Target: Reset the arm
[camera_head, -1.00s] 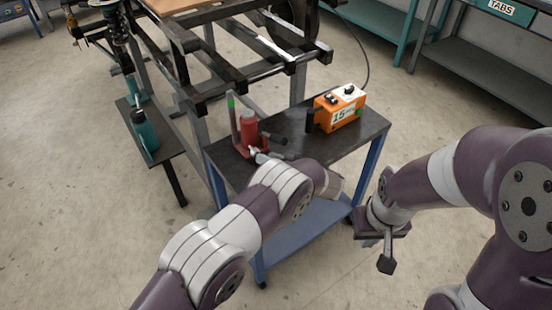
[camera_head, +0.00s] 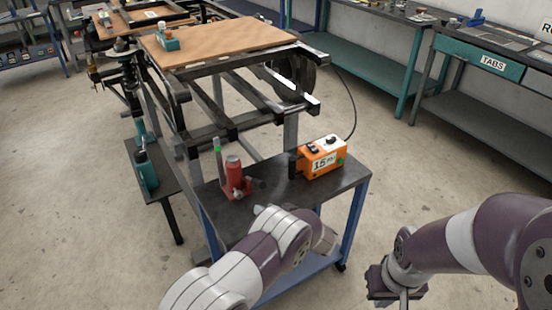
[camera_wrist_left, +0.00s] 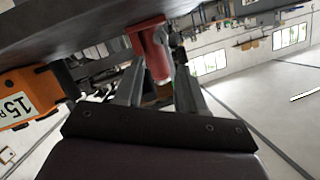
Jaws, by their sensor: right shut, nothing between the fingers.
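A red bottle jack (camera_head: 234,174) stands upright on the dark top of a small blue-legged cart (camera_head: 225,222). My left arm reaches to the cart's front edge; its gripper is mostly hidden behind its own wrist in the head view. In the left wrist view my left gripper (camera_wrist_left: 160,75) has its fingers apart. The red jack (camera_wrist_left: 152,50) appears upside down between or just beyond them; contact cannot be made out. My right gripper (camera_head: 403,300) is shut and empty, pointing down right of the cart, partly cut off by the lower edge.
An orange control box (camera_head: 322,157) labelled 15 sits on the cart, its cable running up behind; it also shows in the left wrist view (camera_wrist_left: 28,95). A dark metal frame with a wooden board (camera_head: 215,42) stands behind. A teal bottle jack (camera_head: 147,172) is on a stand at left. Floor at right is clear.

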